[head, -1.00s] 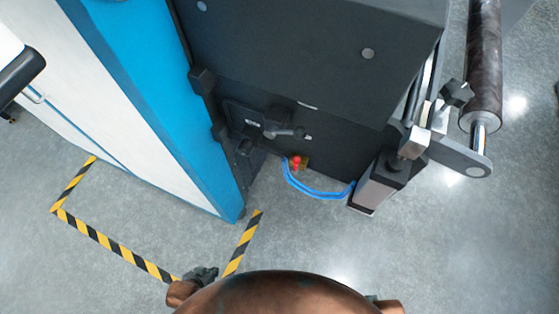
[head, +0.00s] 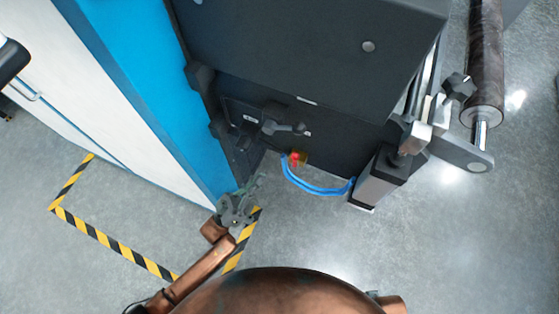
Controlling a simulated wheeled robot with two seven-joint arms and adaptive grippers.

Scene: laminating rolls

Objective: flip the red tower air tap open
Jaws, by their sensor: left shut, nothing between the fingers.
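The red air tap (head: 295,158) is a small red handle on a brass-coloured fitting, low on the dark machine tower (head: 330,150). A blue hose (head: 318,190) loops from beside it to the right. My left gripper (head: 256,182) is shut and empty. It points up toward the tower, to the left of and below the tap in the head view, apart from it. My right gripper is not in view; only a bit of my right arm shows at the bottom edge.
A blue and white cabinet (head: 130,95) stands left of the tower. A black handle (head: 283,127) sticks out above the tap. A dark roll (head: 485,60) is at the right. Yellow-black floor tape (head: 115,245) marks the open floor at lower left.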

